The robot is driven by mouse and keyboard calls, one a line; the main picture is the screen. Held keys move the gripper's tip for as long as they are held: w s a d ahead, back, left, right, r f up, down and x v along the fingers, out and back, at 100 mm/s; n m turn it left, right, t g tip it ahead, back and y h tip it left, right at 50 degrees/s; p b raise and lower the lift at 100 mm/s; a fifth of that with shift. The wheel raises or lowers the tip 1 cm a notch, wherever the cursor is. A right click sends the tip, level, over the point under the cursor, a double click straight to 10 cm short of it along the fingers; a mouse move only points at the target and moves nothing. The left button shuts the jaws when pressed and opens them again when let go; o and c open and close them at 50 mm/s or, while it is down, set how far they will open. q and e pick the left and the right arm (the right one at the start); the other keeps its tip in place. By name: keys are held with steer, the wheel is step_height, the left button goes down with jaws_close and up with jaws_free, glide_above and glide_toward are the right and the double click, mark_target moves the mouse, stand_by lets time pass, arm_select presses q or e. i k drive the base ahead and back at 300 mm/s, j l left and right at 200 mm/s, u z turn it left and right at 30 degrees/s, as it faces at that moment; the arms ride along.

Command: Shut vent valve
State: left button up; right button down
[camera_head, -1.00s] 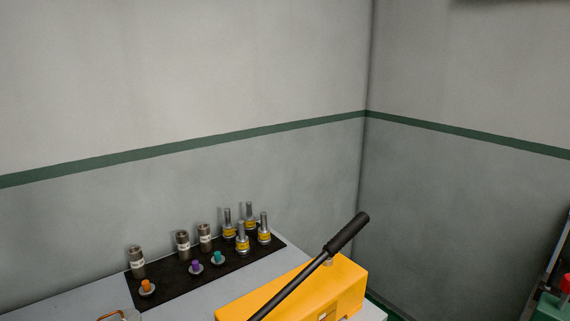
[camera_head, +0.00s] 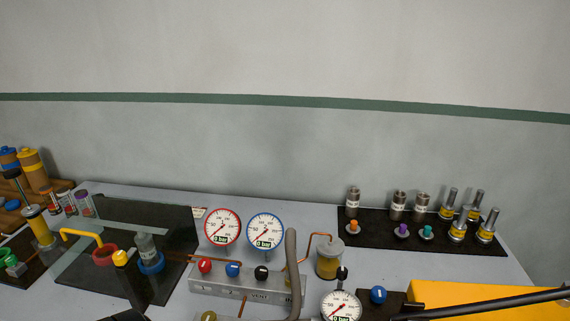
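A grey valve manifold (camera_head: 225,285) stands on the bench at lower centre. It carries a red knob (camera_head: 204,266), a blue knob (camera_head: 232,270) and a black knob (camera_head: 261,273). Another blue knob (camera_head: 378,295) sits right of the lower gauge (camera_head: 341,306), and an olive knob (camera_head: 208,316) shows at the bottom edge. The red-rimmed gauge (camera_head: 222,227) and blue-rimmed gauge (camera_head: 265,231) both show 0 bar. Neither gripper is clearly visible.
A yellow pump (camera_head: 440,293) with a long dark lever (camera_head: 490,304) is at lower right. A grey hose (camera_head: 292,265) rises beside the manifold. Fittings stand on a black mat (camera_head: 375,239). Yellow and red pipe parts are at left. A dark shape touches the bottom edge.

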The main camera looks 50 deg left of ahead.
mark_target(261, 272)
steer(key=u, duration=1.7)
steer(key=j+z, duration=0.45)
steer(key=j, duration=0.15)
